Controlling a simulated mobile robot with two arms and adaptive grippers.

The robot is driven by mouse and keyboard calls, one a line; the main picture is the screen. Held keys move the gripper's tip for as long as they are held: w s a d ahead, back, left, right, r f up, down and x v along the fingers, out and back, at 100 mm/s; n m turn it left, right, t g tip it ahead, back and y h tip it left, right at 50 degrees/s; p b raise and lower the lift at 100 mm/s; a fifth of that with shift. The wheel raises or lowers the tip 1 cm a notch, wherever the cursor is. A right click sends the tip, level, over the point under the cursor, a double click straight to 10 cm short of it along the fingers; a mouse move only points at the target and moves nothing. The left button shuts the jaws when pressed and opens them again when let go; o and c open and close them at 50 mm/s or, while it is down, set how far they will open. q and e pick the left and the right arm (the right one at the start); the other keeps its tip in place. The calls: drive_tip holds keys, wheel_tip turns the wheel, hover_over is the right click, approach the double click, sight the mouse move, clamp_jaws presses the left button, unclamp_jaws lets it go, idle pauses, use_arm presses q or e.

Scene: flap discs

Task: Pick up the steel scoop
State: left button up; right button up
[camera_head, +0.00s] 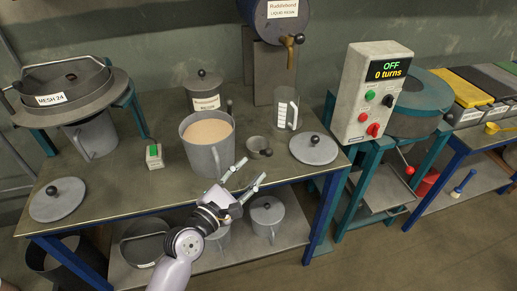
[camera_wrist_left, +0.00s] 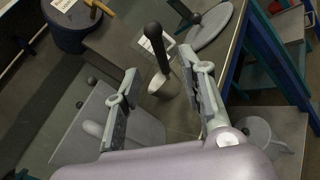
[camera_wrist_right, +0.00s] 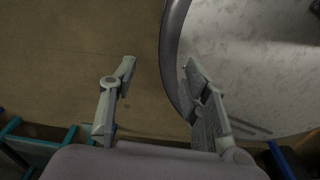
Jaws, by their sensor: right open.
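The steel scoop (camera_head: 256,144) is a small metal cup with a black handle end, on the bench between the large powder-filled pot (camera_head: 212,158) and a round lid. In the left wrist view the scoop (camera_wrist_left: 160,83) shows its black handle pointing up, between the lines of my fingers and apparently beyond their tips. My left gripper (camera_head: 252,168) is open and empty, near the bench's front edge, just in front of the scoop. My right gripper (camera_wrist_right: 158,65) is open and empty in the right wrist view, beside a round grey surface; it is not in the head view.
A grey lid (camera_head: 314,149) with a black knob lies right of the scoop. A clear measuring jug (camera_head: 285,109) stands behind it. A green-buttoned box (camera_head: 154,155) and another lid (camera_head: 58,200) are left of the pot. A control box (camera_head: 371,95) stands at right.

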sight(267, 152)
use_arm(q)
drive_tip(key=p+x, duration=0.1)
drive_tip(key=x, duration=0.8)
drive_tip(key=shift+d+r, duration=0.1)
drive_tip(key=shift+r, duration=0.05)
drive_tip(key=shift+s, duration=0.1)
clamp_jaws()
idle(0.4)
